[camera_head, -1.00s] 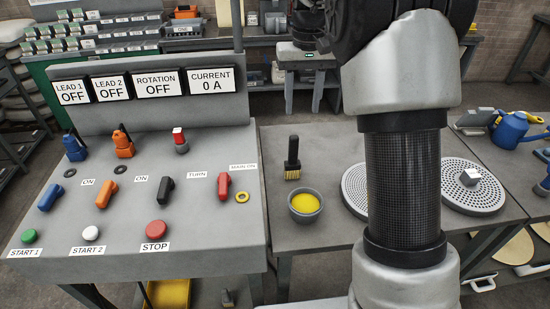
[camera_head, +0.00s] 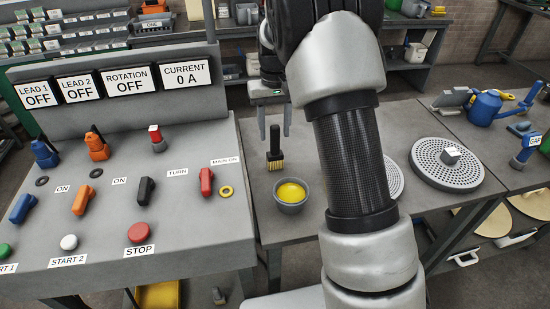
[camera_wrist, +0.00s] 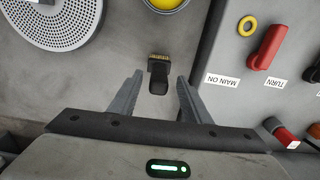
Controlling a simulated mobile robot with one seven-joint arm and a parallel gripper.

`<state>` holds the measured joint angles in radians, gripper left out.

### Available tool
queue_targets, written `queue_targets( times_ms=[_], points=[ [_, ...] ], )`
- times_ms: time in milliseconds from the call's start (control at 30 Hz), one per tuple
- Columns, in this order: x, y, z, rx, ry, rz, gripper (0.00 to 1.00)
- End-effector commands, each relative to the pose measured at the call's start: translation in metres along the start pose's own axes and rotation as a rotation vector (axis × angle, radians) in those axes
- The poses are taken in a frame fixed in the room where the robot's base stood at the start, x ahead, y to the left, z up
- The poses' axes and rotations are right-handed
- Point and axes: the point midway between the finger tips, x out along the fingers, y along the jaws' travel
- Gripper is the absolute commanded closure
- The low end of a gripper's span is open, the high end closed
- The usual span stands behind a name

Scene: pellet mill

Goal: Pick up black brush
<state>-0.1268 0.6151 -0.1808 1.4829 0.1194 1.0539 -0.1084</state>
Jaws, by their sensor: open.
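The black brush (camera_head: 274,143) stands upright on the grey table, its black handle up and its tan bristles at the bottom. In the wrist view the brush (camera_wrist: 158,77) shows from above, ahead of and between the two fingers. My gripper (camera_head: 274,128) is open and empty, its fingers pointing down over the far side of the brush. The wrist view shows the fingers of my gripper (camera_wrist: 157,88) apart, with the brush handle end in the gap and nothing clamped. Whether a finger touches the brush cannot be told.
A grey bowl with yellow contents (camera_head: 290,193) sits just in front of the brush. The control panel (camera_head: 215,150) with switches and buttons rises close on the left. A perforated disc (camera_head: 432,172) lies to the right. Bare table lies right of the brush.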

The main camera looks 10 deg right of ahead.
Motion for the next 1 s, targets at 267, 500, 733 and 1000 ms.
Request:
queue_targets(
  times_ms=[267,500,733,1000],
  points=[
    [0.030,0.001,-0.001,0.001,-0.004,0.000,0.56],
    [0.053,0.002,-0.002,-0.001,-0.001,0.000,0.56],
    [0.052,0.002,-0.002,0.000,0.000,-0.001,0.70],
    [0.052,0.002,-0.002,0.000,0.000,-0.001,1.00]
  ],
)
